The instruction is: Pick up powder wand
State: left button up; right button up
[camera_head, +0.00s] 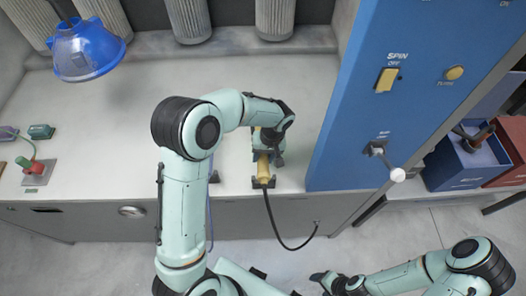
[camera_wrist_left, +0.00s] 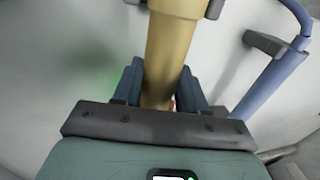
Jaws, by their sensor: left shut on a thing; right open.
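The powder wand (camera_head: 265,172) is a tan tube in a dark holder (camera_head: 263,183) at the front edge of the grey hood bench, with a black hose running down from it. My left gripper (camera_head: 267,150) is over the wand from above and hides part of it. In the left wrist view the wand (camera_wrist_left: 168,55) runs between the dark blue fingers of my left gripper (camera_wrist_left: 160,85), which is shut on it. The wand appears to be still at its holder. My right gripper (camera_head: 322,278) is open and empty, low at the bottom, over the floor.
A blue rod-like tool (camera_wrist_left: 275,80) with its own dark bracket is beside the wand. A blue control panel (camera_head: 380,110) with switches and a knobbed lever (camera_head: 385,160) stands close on the right. A blue hood piece (camera_head: 85,50) is at upper left. The bench's middle is clear.

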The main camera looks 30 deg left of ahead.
pick_arm(q)
notch_tip(320, 180, up, 25)
jog(key=p, duration=0.3)
jog(key=shift+f, duration=0.15)
pick_arm(e)
jog(key=shift+t, duration=0.3)
jog(key=w+r, duration=0.4)
jog(key=shift+w, duration=0.15)
jog(key=shift+f, duration=0.1)
